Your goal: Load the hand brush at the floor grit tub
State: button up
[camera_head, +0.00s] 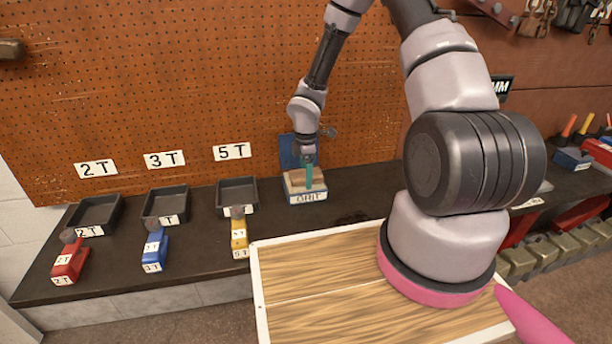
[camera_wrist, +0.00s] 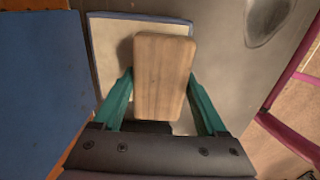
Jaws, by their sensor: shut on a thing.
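The floor grit tub (camera_head: 306,197) is a small box labelled GRIT on the dark bench, in front of a blue panel (camera_head: 289,152). In the wrist view the tub's pale inside (camera_wrist: 108,55) shows beneath the brush. The hand brush (camera_wrist: 160,75) has a pale wooden block. My gripper (camera_head: 309,182) is at the tub, pointing down, with its teal fingers shut on the brush from both sides. The brush is over or in the tub. Its bristles are hidden, so I cannot tell whether they touch the grit.
Black trays labelled 2T (camera_head: 97,212), 3T (camera_head: 166,204) and 5T (camera_head: 237,193) stand on the bench to the left. Red (camera_head: 68,262), blue (camera_head: 154,250) and yellow (camera_head: 239,234) labelled tools lie before them. A wooden board (camera_head: 320,290) is in front. A pegboard (camera_head: 180,80) rises behind.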

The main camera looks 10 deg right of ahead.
dwell(0.3)
jog(key=shift+r, duration=3.45)
jog(key=shift+w+d+r+m, duration=0.1)
jog(key=shift+d+m, duration=0.2)
jog(key=shift+m, duration=0.2)
jog(key=d+r+m, duration=0.1)
jog(key=d+m, duration=0.3)
jog(key=m, duration=0.4)
jog(key=w+d+r+m, duration=0.1)
jog(key=d+r+m, duration=0.1)
jog(key=d+m, duration=0.3)
jog(key=shift+w+m, duration=0.15)
jog(key=shift+m, duration=1.85)
